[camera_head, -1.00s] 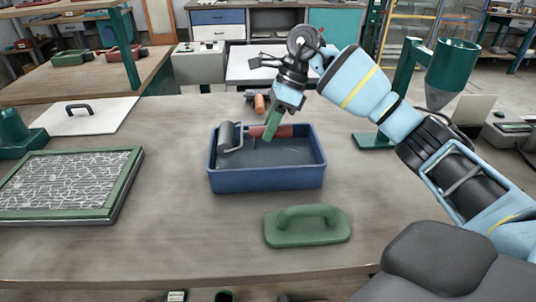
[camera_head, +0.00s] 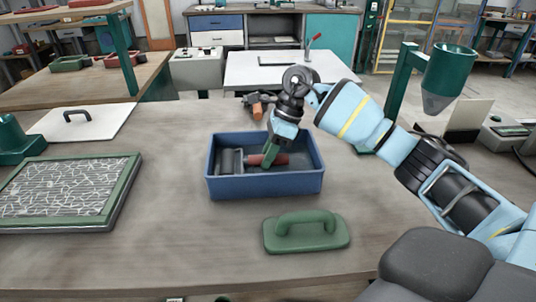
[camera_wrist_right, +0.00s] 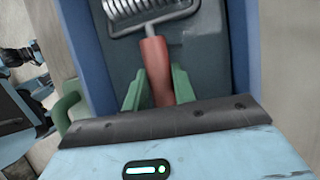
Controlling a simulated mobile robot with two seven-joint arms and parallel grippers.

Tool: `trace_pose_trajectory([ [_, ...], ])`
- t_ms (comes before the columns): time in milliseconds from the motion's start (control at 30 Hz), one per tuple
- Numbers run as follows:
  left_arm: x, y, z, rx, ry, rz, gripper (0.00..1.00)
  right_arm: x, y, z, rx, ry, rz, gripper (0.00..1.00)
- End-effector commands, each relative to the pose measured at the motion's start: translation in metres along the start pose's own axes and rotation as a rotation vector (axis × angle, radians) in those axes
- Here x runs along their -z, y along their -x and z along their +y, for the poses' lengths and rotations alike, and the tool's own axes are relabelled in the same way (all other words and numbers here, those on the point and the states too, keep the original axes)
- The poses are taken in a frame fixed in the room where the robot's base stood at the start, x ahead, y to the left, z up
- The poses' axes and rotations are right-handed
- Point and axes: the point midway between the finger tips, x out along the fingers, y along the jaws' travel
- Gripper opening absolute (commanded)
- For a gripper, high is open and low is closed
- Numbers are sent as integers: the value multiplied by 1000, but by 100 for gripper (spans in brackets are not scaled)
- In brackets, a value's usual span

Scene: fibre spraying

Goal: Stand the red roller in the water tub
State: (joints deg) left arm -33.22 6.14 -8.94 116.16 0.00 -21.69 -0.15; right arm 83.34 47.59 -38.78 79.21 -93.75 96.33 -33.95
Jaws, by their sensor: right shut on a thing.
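The red roller, with a grey ribbed head and a red handle (camera_head: 280,160), lies low inside the blue water tub (camera_head: 264,188), roughly level. Its head is at the tub's left side. My right gripper (camera_head: 268,158) reaches down into the tub from the back and is shut on the red handle. In the right wrist view the handle (camera_wrist_right: 157,66) sits between the two green fingers (camera_wrist_right: 157,88), with the metal roller head (camera_wrist_right: 145,10) beyond. Whether the roller touches the tub floor cannot be told. My left gripper does not show.
A green float (camera_head: 306,232) lies in front of the tub. A green-framed panel (camera_head: 65,190) lies at the left, and a white board with a black handle (camera_head: 78,116) behind it. An orange-and-black tool (camera_head: 256,106) lies behind the tub. A green funnel stand (camera_head: 402,90) stands at the right.

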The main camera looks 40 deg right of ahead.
Motion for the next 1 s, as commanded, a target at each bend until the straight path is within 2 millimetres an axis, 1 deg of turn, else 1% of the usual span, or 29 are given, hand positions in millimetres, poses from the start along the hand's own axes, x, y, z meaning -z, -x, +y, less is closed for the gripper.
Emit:
trace_pose_trajectory([
  [133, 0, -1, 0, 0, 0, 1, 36, 1, -3, -1, 0, 1, -1, 0],
  [167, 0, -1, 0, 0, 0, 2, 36, 2, -4, -1, -1, 0, 0, 28],
  [300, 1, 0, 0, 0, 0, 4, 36, 1, -3, 0, -1, 0, 0, 46],
  [333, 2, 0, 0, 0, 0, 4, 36, 1, -3, 0, -1, 0, 0, 48],
  [600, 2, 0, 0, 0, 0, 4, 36, 1, -2, 0, 0, 0, 0, 48],
  [733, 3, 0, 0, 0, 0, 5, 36, -1, 6, 0, 2, 0, -1, 48],
  [867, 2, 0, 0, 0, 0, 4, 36, 0, 25, -1, 3, 0, -2, 48],
  [1000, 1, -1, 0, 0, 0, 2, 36, -1, 54, -1, 3, -1, -3, 48],
])
